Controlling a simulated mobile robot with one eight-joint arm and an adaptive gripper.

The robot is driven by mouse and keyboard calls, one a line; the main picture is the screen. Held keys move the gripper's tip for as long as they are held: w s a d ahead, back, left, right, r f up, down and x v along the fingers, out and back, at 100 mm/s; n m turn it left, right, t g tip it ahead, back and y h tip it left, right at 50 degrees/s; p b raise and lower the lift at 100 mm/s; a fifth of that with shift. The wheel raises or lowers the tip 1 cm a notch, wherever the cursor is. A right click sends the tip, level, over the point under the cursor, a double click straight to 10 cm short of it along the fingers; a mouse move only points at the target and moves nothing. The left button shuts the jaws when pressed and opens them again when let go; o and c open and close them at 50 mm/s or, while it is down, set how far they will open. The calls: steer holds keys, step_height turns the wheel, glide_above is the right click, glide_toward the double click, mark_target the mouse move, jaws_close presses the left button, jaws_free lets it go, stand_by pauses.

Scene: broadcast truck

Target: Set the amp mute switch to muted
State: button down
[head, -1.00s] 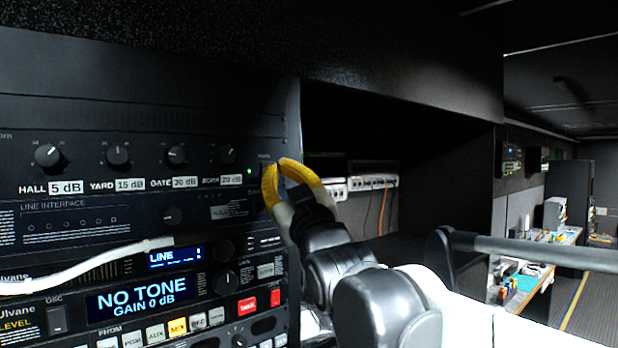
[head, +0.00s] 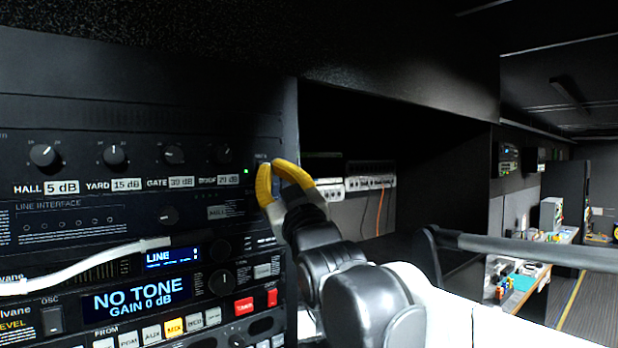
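The amp panel (head: 120,140) is the dark rack unit at left with a row of knobs and a small lit green light near its right end. A small label, too small to read surely, sits just right of that light. My gripper (head: 271,164) has yellow fingers and is at the panel's right end, just under this label. Its fingertips come together, with the fingers bowed apart behind them. The mute switch itself is not clearly visible; the fingertips cover the spot below the label. I cannot tell whether they touch it or the panel.
Below are more rack units, with a NO TONE display (head: 137,297) and several lit buttons. A white cable (head: 90,268) crosses their front. Right of the rack is a dark recess with white connector blocks (head: 370,175). A grey rail (head: 530,250) runs at the right.

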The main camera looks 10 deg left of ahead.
steer(key=shift+w+a, duration=0.1)
stand_by(0.5)
steer(key=shift+s+d+r, duration=0.1)
steer(key=shift+s+d, duration=0.4)
steer(key=shift+d, duration=0.1)
steer(key=shift+s+d+r+p, duration=0.15)
steer(key=shift+s+d+p, duration=0.2)
steer(key=shift+s+d, duration=0.55)
steer(key=shift+s+d+r+p, duration=0.15)
steer(key=shift+s+d+p, duration=0.15)
steer(key=shift+s+d, duration=0.6)
steer(key=shift+w, duration=0.2)
